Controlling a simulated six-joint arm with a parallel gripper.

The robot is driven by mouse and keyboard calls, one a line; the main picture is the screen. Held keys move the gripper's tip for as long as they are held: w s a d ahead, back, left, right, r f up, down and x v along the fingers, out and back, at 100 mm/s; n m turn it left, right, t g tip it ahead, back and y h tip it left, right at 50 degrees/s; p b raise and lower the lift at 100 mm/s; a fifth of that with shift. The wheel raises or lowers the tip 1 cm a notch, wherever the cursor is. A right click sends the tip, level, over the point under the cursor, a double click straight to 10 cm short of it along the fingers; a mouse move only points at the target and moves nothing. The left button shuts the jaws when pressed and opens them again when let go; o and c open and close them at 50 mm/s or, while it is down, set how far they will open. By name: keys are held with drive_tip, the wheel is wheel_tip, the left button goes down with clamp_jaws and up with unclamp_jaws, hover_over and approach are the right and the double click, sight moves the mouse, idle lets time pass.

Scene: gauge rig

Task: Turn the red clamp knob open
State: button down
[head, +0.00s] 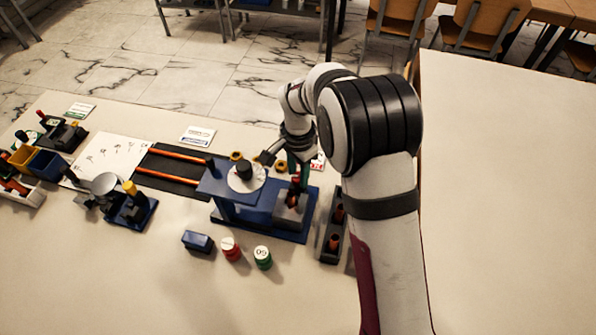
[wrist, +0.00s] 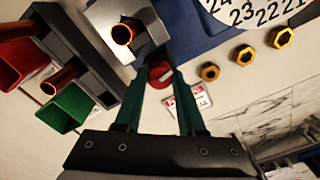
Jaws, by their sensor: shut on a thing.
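The red clamp knob (wrist: 160,75) is a small round red knob beside the blue rig (wrist: 195,32), in the wrist view. My gripper (wrist: 161,80) has its green fingers on either side of the knob, shut on it. In the head view, my gripper (head: 301,178) reaches down at the right end of the blue rig (head: 228,212). My fingers partly hide the knob. A grey block (wrist: 148,20) with a copper-coloured round piece (wrist: 123,34) sits next to the knob.
A numbered white dial (head: 246,178) is on the rig, with yellow hex nuts (wrist: 245,55) near it. A dark rack (head: 331,243) with copper pegs stands right of the rig. A blue block (head: 198,241), a red piece (head: 231,250) and a green piece (head: 262,258) stand in front.

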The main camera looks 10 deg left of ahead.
drive_tip(key=shift+n, duration=0.3)
drive_tip(key=n, duration=0.3)
drive_tip(key=shift+n, duration=0.4)
drive_tip(key=n, duration=0.3)
drive_tip(key=shift+n, duration=0.3)
drive_tip(key=n, duration=0.4)
drive_tip(key=shift+n, duration=2)
drive_tip(key=c, duration=0.8)
unclamp_jaws()
drive_tip(key=shift+o, duration=0.2)
